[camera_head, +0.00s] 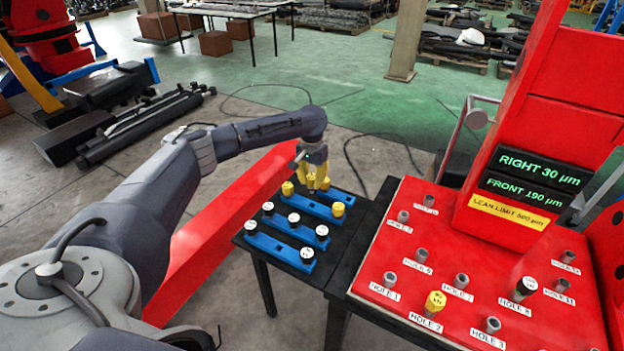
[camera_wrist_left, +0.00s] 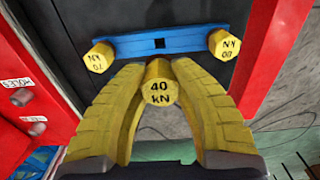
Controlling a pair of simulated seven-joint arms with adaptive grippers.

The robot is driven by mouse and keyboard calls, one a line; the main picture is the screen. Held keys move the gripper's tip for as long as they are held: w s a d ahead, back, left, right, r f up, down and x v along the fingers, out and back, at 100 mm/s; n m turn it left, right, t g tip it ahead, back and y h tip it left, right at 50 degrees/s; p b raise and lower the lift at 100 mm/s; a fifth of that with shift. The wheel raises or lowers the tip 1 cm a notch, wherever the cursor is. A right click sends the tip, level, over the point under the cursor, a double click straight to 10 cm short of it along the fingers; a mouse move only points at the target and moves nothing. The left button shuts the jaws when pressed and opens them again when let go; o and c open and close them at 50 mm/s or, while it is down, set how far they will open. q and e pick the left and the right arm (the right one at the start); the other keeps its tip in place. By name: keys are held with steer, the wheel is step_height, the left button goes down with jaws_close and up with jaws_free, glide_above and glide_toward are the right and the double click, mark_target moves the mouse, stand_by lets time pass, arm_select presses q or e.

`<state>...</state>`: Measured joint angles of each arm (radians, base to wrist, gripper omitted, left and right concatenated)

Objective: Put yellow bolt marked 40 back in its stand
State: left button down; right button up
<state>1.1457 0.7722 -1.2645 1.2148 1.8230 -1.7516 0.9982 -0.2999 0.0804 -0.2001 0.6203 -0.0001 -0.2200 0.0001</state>
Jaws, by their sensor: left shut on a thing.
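The yellow bolt marked 40 kN (camera_wrist_left: 160,84) is held head-on between the two yellow fingers of my left gripper (camera_wrist_left: 162,98). It belongs with a blue bar stand (camera_wrist_left: 190,39), which has yellow bolts at both ends: one at the left (camera_wrist_left: 99,56) and one at the right (camera_wrist_left: 224,44). The stand's middle square hole is empty, and the held bolt's head appears just below it in the wrist view. In the head view my left gripper (camera_head: 318,180) is over this rear stand (camera_head: 302,201), hiding part of it. The bolt's height above the hole cannot be told. My right gripper is out of view.
Two more blue stands, a middle one (camera_head: 281,225) and a front one (camera_head: 279,247), hold black bolts with white tops on the dark table. A red plate (camera_head: 400,245) with labelled holes stands at the right; a yellow bolt (camera_head: 435,301) sits at hole 2. A display shows readings.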

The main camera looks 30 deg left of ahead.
mark_target(312, 192)
arm_select(q)
steer(key=shift+f, duration=2.55)
steer(key=shift+f, duration=0.3)
steer(key=shift+f, duration=1.35)
steer(key=c, duration=1.1)
jaws_free()
steer(key=shift+f, duration=0.1)
steer(key=shift+r, duration=2.55)
steer(key=shift+r, duration=0.1)
